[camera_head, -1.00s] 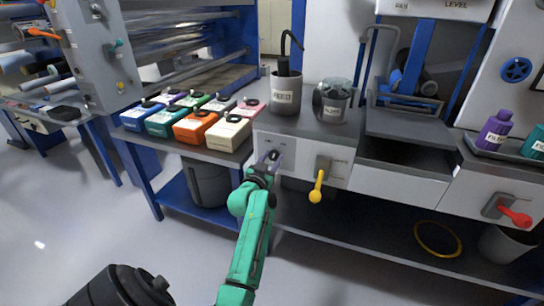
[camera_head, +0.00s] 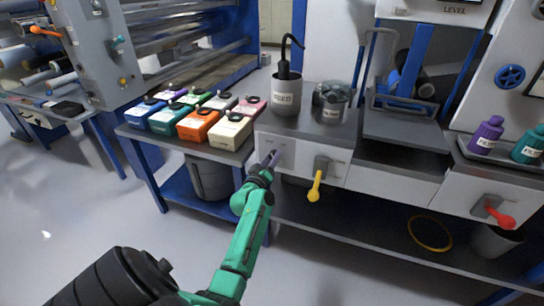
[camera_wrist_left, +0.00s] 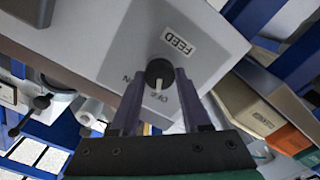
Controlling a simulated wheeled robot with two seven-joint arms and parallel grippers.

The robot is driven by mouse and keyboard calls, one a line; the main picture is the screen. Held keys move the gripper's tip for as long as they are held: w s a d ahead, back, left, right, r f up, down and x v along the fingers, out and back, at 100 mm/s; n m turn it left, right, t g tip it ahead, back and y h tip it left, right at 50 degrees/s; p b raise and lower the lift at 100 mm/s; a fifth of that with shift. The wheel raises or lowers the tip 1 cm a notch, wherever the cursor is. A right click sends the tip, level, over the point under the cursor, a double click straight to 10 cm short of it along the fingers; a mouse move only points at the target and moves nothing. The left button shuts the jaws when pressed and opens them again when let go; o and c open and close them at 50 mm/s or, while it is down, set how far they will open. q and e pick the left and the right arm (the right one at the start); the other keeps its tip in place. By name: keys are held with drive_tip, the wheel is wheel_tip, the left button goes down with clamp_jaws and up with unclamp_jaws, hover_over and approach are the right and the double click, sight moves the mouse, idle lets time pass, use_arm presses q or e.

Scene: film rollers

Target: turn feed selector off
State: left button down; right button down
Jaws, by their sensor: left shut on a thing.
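The feed selector is a round dark knob (camera_wrist_left: 159,72) with a white pointer mark, on a pale panel below a FEED label (camera_wrist_left: 178,40). In the left wrist view its pointer runs down toward lettering that seems to read OFF, and other lettering sits to its left. My left gripper (camera_wrist_left: 156,92) has its two purple fingers on either side of the knob and is shut on it. In the head view my left gripper (camera_head: 272,159) is at the grey cabinet front (camera_head: 300,160) and hides the knob. My right gripper is not in view.
A yellow lever (camera_head: 316,184) is just right of my gripper, and a red lever (camera_head: 500,218) is farther right. Colored boxes (camera_head: 230,130) stand on the left bench. A grey pot (camera_head: 287,95) and a glass jar (camera_head: 331,103) stand above the panel.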

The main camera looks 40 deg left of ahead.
use_arm(q)
drive_tip(key=shift+n, duration=0.5)
drive_tip(key=shift+c, duration=1.9)
unclamp_jaws()
drive_tip(key=p+v, duration=0.1)
drive_tip(key=v, duration=1.3)
drive_tip(key=shift+s, duration=0.3)
drive_tip(key=shift+d, duration=0.1)
